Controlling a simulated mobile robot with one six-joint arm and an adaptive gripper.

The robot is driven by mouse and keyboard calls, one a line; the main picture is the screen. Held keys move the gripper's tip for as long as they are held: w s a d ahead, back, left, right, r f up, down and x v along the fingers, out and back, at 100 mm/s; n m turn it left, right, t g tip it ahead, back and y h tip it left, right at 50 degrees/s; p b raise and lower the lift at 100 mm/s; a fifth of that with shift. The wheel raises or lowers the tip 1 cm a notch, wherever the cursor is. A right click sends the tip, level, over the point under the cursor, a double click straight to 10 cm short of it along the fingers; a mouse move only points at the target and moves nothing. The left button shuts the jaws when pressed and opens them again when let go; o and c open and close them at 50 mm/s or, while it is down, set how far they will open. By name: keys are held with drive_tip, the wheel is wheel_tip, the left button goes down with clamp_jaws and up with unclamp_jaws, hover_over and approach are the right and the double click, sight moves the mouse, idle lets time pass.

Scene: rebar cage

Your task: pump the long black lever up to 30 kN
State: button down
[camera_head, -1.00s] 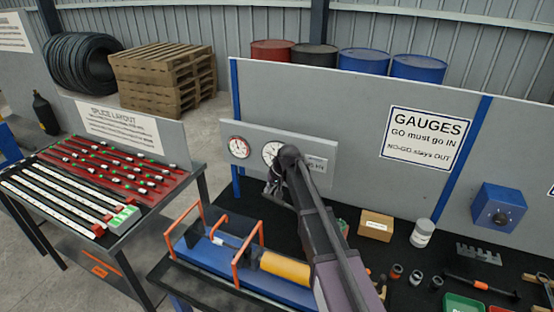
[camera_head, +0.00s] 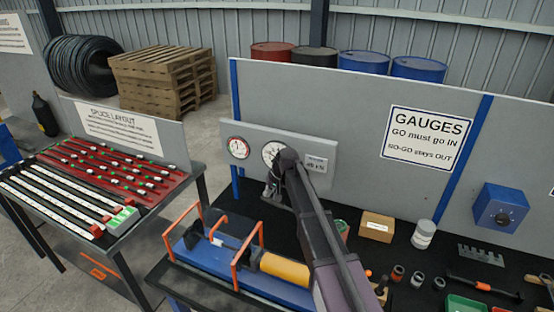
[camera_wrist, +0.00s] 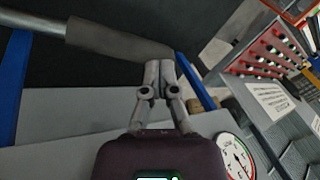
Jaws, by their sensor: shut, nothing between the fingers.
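In the wrist view a long lever with a thick dark grip (camera_wrist: 115,40) crosses the upper left, its free end by my fingertips. My gripper (camera_wrist: 158,66) is shut, its fingers together with nothing between them. The fingertips lie at the edge of the grip's end; I cannot tell whether they touch. In the head view my gripper (camera_head: 270,190) is partly hidden by my arm, in front of the gauge panel (camera_head: 230,128), and the lever is not clearly seen. The panel holds a red-marked gauge (camera_head: 238,147), a white gauge (camera_head: 271,153) and a small readout (camera_head: 316,163), too small to read surely.
A blue press bed (camera_head: 205,260) with orange hoops (camera_head: 236,278) and a yellow cylinder (camera_head: 285,268) lies in front. A cardboard box (camera_head: 377,227), a white jar (camera_head: 423,234) and small tools stand right. A rebar table (camera_head: 120,235) is at left.

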sight(267, 201)
drive_tip(key=shift+a+f+b, duration=0.1)
drive_tip(key=shift+f+b, duration=0.45)
drive_tip(key=shift+f, duration=0.15)
drive_tip(key=shift+a+f+b, duration=0.1)
drive_tip(key=shift+f+b, duration=0.6)
drive_tip(key=shift+f+b, duration=0.7)
drive_tip(key=shift+f, duration=0.1)
drive_tip(key=shift+f+b, duration=0.2)
drive_tip(key=shift+b, duration=0.1)
drive_tip(key=p+v, duration=0.3)
drive_tip(key=v, duration=0.1)
drive_tip(key=a+p+v, duration=0.1)
drive_tip(key=p+v, duration=0.2)
drive_tip(key=p, duration=0.1)
drive_tip(key=r+p+v, duration=0.1)
drive_tip(key=p+v, duration=0.3)
drive_tip(key=shift+w+a+r, duration=0.25)
drive_tip(key=shift+w, duration=0.05)
